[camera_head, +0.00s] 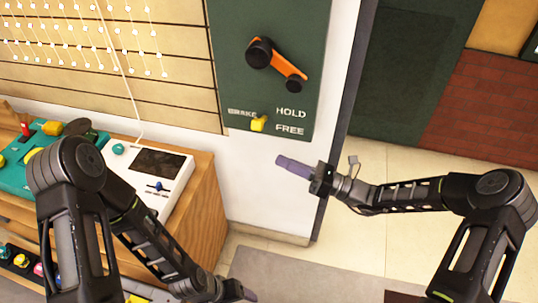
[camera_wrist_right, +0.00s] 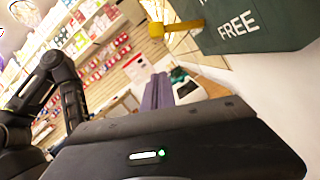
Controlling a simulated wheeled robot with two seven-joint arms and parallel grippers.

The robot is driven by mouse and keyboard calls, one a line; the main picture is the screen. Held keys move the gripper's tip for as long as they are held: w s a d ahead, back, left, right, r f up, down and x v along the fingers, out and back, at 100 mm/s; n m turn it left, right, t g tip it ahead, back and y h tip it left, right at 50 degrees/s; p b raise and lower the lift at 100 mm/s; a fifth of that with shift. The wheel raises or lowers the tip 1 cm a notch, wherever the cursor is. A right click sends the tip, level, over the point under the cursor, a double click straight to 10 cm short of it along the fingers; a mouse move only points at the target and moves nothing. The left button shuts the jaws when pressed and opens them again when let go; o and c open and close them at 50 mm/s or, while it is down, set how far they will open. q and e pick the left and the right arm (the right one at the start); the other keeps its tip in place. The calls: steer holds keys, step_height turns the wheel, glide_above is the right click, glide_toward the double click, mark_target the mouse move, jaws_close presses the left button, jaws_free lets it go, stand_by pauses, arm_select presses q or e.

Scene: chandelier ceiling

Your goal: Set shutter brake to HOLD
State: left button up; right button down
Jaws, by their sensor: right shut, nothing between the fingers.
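The shutter brake is a small lever with a yellow knob (camera_head: 259,124) at the bottom of a dark green panel (camera_head: 230,60). The word BRAKE is at its left, HOLD at upper right and FREE at lower right. The knob sits low, about level with FREE. My right gripper (camera_head: 280,162) is shut and empty, below and right of the knob and apart from it. In the right wrist view the purple fingers (camera_wrist_right: 158,92) are together, and the yellow knob (camera_wrist_right: 157,30) shows above them beside FREE. My left gripper (camera_head: 247,294) is low at the bottom edge, mostly hidden.
An orange crank (camera_head: 285,68) with black knobs is on the panel above the brake. A wooden counter (camera_head: 200,190) with a white device (camera_head: 165,168) and a teal machine (camera_head: 35,150) stands at left. Open floor (camera_head: 350,240) lies below my right arm.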

steer(key=shift+v, duration=1.65)
steer(key=shift+s, duration=0.1)
steer(key=s+a+f+n+g+h, duration=0.1)
steer(key=s+f+n+g+h, duration=0.5)
steer(key=f, duration=0.5)
steer(key=s+a+f+n+g+h, duration=0.1)
steer(key=s+f+n+g+h, duration=0.3)
steer(key=s+f, duration=0.6)
steer(key=s+d+f+n+t+h, duration=0.2)
steer(key=s+f+n+h, duration=0.25)
steer(key=f+n, duration=0.35)
steer(key=s+a+r+n, duration=0.3)
steer(key=s+n, duration=0.2)
steer(key=n, duration=0.2)
steer(key=shift+a+n, duration=0.15)
steer(key=shift+n, duration=0.25)
